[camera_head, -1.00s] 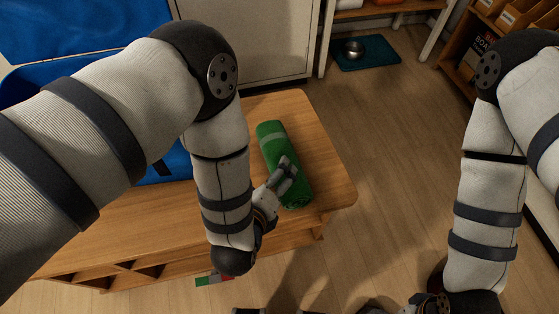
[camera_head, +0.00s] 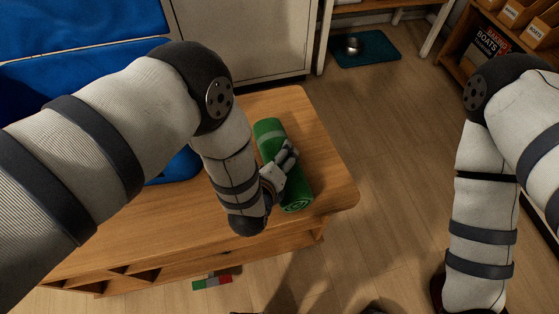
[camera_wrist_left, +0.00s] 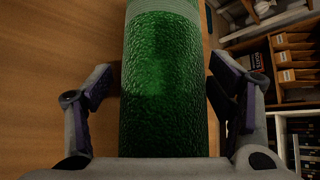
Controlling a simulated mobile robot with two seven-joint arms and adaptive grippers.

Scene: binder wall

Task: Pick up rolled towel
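The rolled green towel (camera_head: 270,137) with a paler band lies on the wooden bench top near its right end. My left gripper (camera_head: 288,158) is over the towel's middle in the head view. In the left wrist view, the towel (camera_wrist_left: 165,85) runs between the two spread fingers of the left gripper (camera_wrist_left: 163,95). A gap shows between the towel and each finger, so the gripper is open around or just above it. Whether the fingers reach below the towel's top is hard to tell. My right arm is at the right of the head view, and its gripper is out of frame.
The wooden bench (camera_head: 130,235) has open compartments below. Blue cushions (camera_head: 80,70) lie at the back left. A metal bowl (camera_head: 352,45) stands on a teal mat (camera_head: 375,52) on the floor. A shelf with boxes (camera_head: 525,12) is at the far right.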

